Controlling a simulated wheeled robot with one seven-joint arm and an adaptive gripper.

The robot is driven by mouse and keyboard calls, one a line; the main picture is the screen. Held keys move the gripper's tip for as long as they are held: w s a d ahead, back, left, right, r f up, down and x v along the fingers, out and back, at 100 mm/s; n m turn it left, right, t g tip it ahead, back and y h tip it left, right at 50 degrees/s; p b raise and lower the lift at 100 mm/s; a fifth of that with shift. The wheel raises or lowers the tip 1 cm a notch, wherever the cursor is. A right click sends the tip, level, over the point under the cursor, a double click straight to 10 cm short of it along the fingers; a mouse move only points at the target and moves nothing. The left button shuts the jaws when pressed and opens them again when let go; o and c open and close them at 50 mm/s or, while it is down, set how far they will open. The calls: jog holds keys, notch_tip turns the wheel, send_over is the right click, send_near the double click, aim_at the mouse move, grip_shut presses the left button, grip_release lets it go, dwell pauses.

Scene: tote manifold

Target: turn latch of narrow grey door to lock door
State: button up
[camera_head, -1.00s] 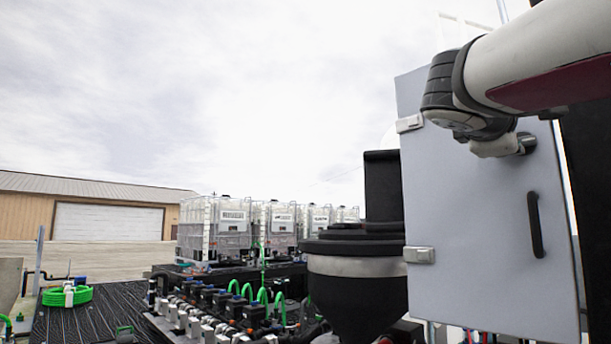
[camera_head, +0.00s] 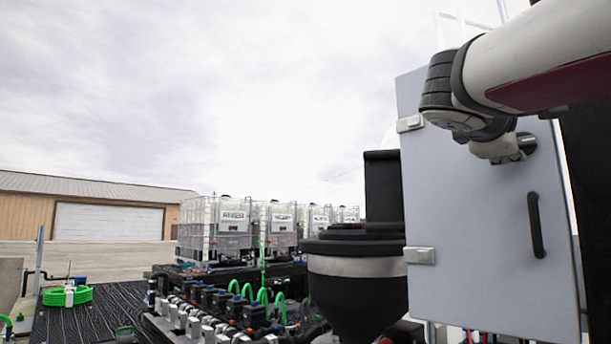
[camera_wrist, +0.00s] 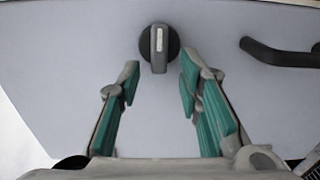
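The narrow grey door (camera_head: 475,250) stands shut at the right in the head view, with a black handle (camera_head: 537,224) on it. The latch (camera_wrist: 159,46) is a round black knob with a light grey grip bar, upright in the wrist view. My gripper (camera_wrist: 158,78) is open, its two teal-padded fingers pointing at the door just short of the latch. The latch lies beyond and between the fingertips, with nothing held. In the head view my wrist hides most of the gripper, and only the dark edge of the latch (camera_head: 527,143) shows beside it.
The black handle also shows right of the latch in the wrist view (camera_wrist: 280,54). Two hinges (camera_head: 419,255) are on the door's left edge. A black hopper (camera_head: 355,290) stands left of the door, with white caged tanks (camera_head: 232,228) farther back.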

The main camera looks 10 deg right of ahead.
jog(key=v, duration=1.1)
jog(key=shift+s+a, duration=0.25)
jog(key=shift+a, duration=0.05)
jog(key=shift+f, duration=0.1)
jog(key=s+f+m+g+y+p, duration=0.35)
jog(key=f+y, duration=0.25)
jog(key=f, duration=1.4)
jog(key=s+a+f+m+g+y+p, duration=0.1)
jog(key=s+a+f+y, duration=0.3)
jog(key=f, duration=0.5)
jog(key=s+a+f+m+g+y+p, duration=0.2)
jog(key=s+a+f+m+y+p, duration=0.1)
jog(key=s+f, duration=0.6)
jog(key=shift+a+f+y, duration=0.25)
jog(key=shift+a+y, duration=0.25)
jog(key=shift+a, duration=0.4)
